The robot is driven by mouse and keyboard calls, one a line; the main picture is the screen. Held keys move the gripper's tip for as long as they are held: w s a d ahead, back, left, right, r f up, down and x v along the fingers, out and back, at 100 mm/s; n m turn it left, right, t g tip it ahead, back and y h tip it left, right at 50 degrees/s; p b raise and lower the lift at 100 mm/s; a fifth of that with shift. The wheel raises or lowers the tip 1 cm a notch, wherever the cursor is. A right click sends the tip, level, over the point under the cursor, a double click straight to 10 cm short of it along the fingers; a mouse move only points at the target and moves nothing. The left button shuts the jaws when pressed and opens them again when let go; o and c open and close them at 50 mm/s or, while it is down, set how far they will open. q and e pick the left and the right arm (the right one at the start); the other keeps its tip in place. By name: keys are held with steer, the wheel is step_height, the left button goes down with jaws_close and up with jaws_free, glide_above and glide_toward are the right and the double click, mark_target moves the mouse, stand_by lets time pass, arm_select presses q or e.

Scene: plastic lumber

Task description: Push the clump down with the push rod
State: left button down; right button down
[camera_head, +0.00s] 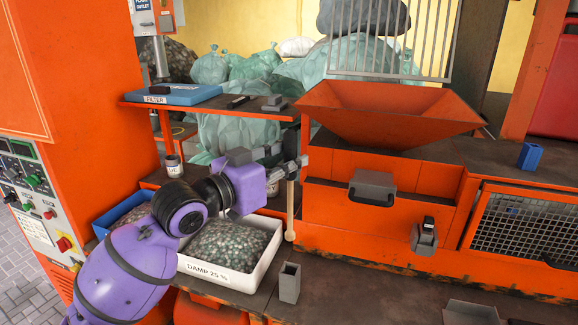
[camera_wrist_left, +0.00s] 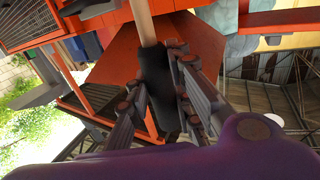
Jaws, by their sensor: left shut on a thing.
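The push rod (camera_head: 290,208) hangs upright, with a dark grip at the top and a pale shaft ending in a rounded knob. My left gripper (camera_head: 291,162) is shut on its dark grip. In the left wrist view, the black grip (camera_wrist_left: 157,88) lies between the finger pads and the pale shaft runs to the top edge. The rod is left of the orange hopper (camera_head: 390,108), in front of the machine's left side. I see no clump in the hopper's visible part; its bottom is hidden. My right gripper is not in view.
A white tray of flakes (camera_head: 258,268) labelled DAMP 25 % stands below my left gripper. A grey open box (camera_head: 289,283) stands beside it. A shelf (camera_head: 215,106) with a blue filter case (camera_head: 173,94) is at left. A barred guard (camera_head: 390,40) rises behind the hopper.

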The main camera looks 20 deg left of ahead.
mark_target(290, 131)
arm_select(q)
steer(key=shift+r, duration=4.7)
